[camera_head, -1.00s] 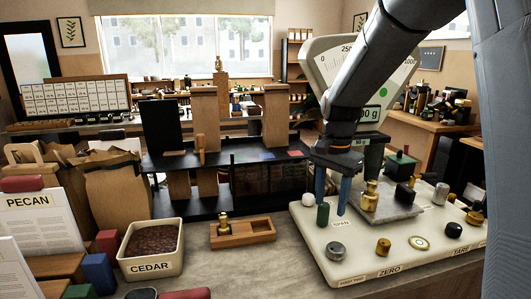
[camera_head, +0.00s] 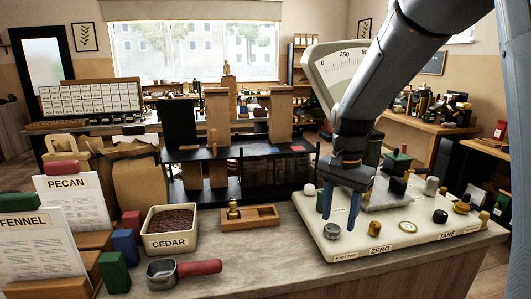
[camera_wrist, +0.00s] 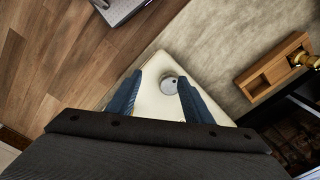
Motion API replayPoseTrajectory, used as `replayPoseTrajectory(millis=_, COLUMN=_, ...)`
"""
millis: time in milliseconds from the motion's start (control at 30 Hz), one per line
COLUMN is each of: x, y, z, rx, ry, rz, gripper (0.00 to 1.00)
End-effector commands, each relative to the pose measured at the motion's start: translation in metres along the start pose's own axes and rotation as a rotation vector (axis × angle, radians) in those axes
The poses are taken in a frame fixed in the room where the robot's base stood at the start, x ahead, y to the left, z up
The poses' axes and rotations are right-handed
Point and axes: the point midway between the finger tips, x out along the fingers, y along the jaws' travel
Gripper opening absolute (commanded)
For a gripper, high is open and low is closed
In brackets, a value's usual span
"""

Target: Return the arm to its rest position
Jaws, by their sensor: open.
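My gripper (camera_head: 339,205) has two blue fingers, spread apart with nothing between them. It points down above the left part of the cream scale base (camera_head: 345,250) in the head view. In the wrist view my gripper (camera_wrist: 160,95) is over a corner of the base (camera_wrist: 150,82), with a round silver knob (camera_wrist: 174,86) below the fingers. My arm runs up to the upper right and hides part of the dial scale (camera_head: 337,75).
A cedar bin (camera_head: 170,232), a wooden block with a brass weight (camera_head: 248,217) and a red-handled scoop (camera_head: 182,272) stand left on the counter. Several knobs crowd the base, including a brass one (camera_head: 374,228). The counter front between scoop and base is clear.

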Motion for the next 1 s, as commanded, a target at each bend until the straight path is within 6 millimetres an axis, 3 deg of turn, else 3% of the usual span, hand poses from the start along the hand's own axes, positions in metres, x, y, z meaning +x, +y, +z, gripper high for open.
replayPoseTrajectory(millis=267, x=0.021, y=0.033, z=0.033, rx=-0.216, ry=0.024, rz=-0.019, gripper=0.46)
replayPoseTrajectory(millis=633, x=0.065, y=0.104, z=0.106, rx=-0.662, ry=0.087, rz=-0.040, gripper=0.46)
replayPoseTrajectory(millis=800, x=0.072, y=0.116, z=0.119, rx=-0.746, ry=0.102, rz=-0.042, gripper=0.46)
replayPoseTrajectory(millis=1000, x=0.072, y=0.116, z=0.119, rx=-0.750, ry=0.102, rz=-0.042, gripper=0.46)
